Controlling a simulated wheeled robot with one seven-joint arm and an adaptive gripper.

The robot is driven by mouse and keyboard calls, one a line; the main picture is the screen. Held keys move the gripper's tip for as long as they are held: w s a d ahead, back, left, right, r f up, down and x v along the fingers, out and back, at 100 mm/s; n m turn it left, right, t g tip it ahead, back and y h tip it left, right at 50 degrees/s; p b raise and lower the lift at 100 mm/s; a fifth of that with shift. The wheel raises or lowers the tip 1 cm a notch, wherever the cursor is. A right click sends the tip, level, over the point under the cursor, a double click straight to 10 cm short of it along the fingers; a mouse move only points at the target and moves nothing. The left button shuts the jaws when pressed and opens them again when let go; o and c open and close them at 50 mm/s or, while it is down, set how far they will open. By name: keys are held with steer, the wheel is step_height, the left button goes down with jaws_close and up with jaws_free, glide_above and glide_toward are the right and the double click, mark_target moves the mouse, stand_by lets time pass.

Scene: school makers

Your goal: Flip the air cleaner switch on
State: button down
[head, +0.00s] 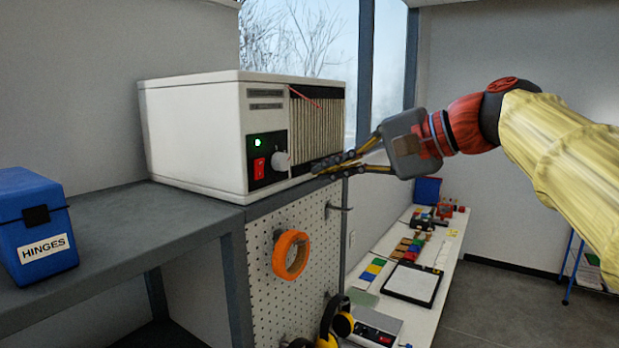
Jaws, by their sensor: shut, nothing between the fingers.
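The air cleaner (192,134) is a white box standing on a grey shelf. Its front has a pleated filter grille and a black control panel. I cannot tell for sure which way the rocker is tipped. My gripper (316,167) is shut and empty. Its fingertips are to the right of the knob, in front of the lower grille; whether they touch it I cannot tell.
A blue box labelled HINGES (38,228) sits on the grey shelf (125,232) at left. Below the cleaner, a pegboard (262,262) holds orange tape (291,254) and ear muffs (333,318). A white bench (425,290) with several small items runs behind. A window is at the back.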

steer(key=shift+v, duration=0.85)
steer(key=shift+f, duration=0.15)
steer(key=d+f+h+b, duration=0.1)
steer(key=d+f+h, duration=0.25)
steer(key=f, duration=0.65)
steer(key=d+f+h+b, duration=0.15)
steer(key=d+f, duration=0.25)
steer(key=f, duration=0.6)
steer(key=s+f+n+g+h+b, duration=0.1)
steer(key=s+f+b, duration=0.6)
steer(key=f, duration=0.8)
steer(key=s+f+n+g+h+b, duration=0.1)
steer(key=s+f+n+h+b, duration=0.2)
steer(key=s+f+b, duration=0.5)
steer(key=s+d+f+n+h+b, duration=0.1)
steer(key=s+f+n+b, duration=0.2)
steer(key=f, duration=2.1)
steer(key=s+b, duration=0.5)
steer(key=shift+f+n+g+h, duration=0.15)
steer(key=shift+n+g+h, duration=0.15)
steer(key=shift+g+h, duration=0.1)
